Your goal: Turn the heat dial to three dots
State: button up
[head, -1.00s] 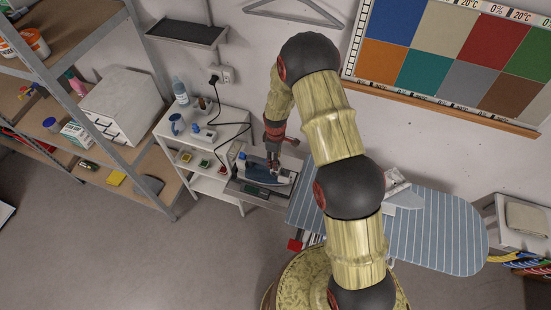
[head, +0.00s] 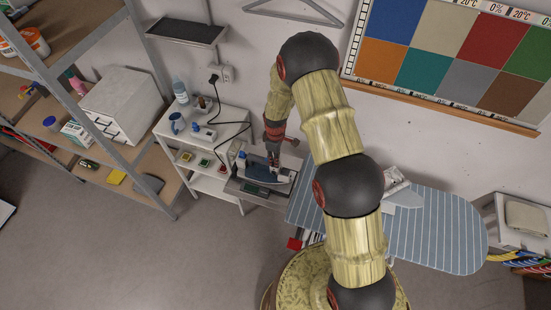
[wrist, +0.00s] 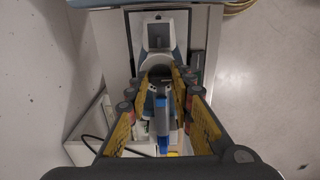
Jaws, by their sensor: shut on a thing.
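A blue, white and dark iron (head: 282,177) rests on a grey stand beside the ironing board. It also shows in the wrist view (wrist: 160,58), lying lengthwise below my gripper. My gripper (head: 273,170) reaches down onto the iron's top from above. In the wrist view my gripper's yellow-padded fingers (wrist: 161,76) close around a dark part on the iron's top, where the heat dial seems to be. The fingers hide most of that part. I cannot make out any dot marks or the dial's setting.
A white shelf unit (head: 238,114) with bottles and small items stands just left of the iron. A striped ironing board (head: 440,232) is to the right. A metal shelving rack (head: 160,195) stands at far left. The floor in front is clear.

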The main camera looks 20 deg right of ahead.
grip_shut()
jog(key=shift+b, duration=0.3)
jog(key=m+b, duration=0.2)
jog(key=shift+f+m, duration=0.15)
jog(key=shift+m, duration=0.25)
jog(key=shift+m+b, duration=1.4)
jog(key=shift+m, duration=0.2)
jog(key=o, duration=1)
grip_release()
jog(key=shift+c, duration=0.2)
